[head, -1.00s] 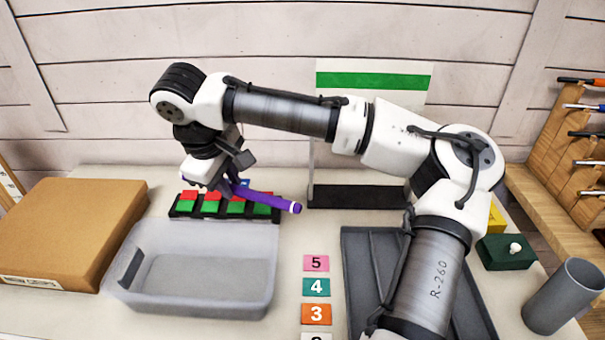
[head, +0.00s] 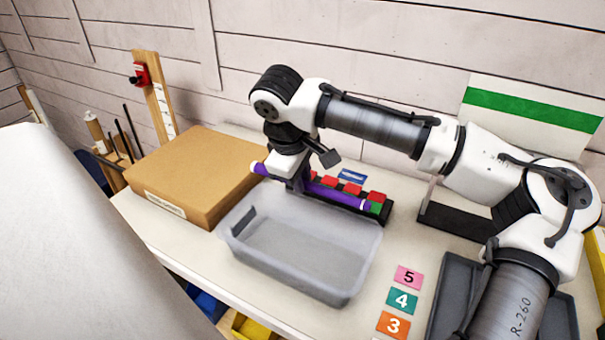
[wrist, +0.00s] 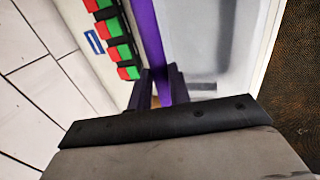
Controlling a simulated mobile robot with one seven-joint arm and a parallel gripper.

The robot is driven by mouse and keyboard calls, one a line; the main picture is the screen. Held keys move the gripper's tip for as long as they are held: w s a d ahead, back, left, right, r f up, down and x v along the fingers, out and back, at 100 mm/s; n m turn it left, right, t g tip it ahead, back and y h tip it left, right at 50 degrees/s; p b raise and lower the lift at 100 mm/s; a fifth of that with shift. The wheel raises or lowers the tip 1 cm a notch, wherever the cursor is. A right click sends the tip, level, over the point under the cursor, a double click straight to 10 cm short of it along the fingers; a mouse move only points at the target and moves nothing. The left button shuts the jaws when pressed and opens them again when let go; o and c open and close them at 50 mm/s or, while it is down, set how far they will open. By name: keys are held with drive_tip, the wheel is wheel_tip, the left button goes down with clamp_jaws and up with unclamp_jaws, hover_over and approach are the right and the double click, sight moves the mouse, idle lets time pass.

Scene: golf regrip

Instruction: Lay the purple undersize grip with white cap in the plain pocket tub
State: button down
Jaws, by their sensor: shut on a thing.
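My gripper (head: 300,183) is shut on the purple grip (head: 335,194), part way along it. The grip lies roughly level, with a white band near its right end and a pale left end. In the wrist view the purple grip (wrist: 148,40) runs up from between my fingers (wrist: 160,88). A plain grey tub (head: 292,282) stands in front of my gripper, and its visible floor is empty. The grip is above the table beside the tub's back rim; its exact height is unclear. The tub also shows at the right in the wrist view (wrist: 235,35).
A black rack with red and green blocks (head: 376,208) stands right behind the tub and grip. A cardboard box (head: 195,170) is left of the tub. Numbered cards (head: 403,300) and a dark tray (head: 455,275) lie to the right.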

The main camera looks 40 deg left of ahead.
wheel_tip(320, 180, down, 11)
drive_tip(key=b, duration=0.5)
idle(0.7)
drive_tip(key=c, duration=1.2)
unclamp_jaws()
drive_tip(key=shift+r+p, duration=4.2)
drive_tip(key=shift+r, duration=0.85)
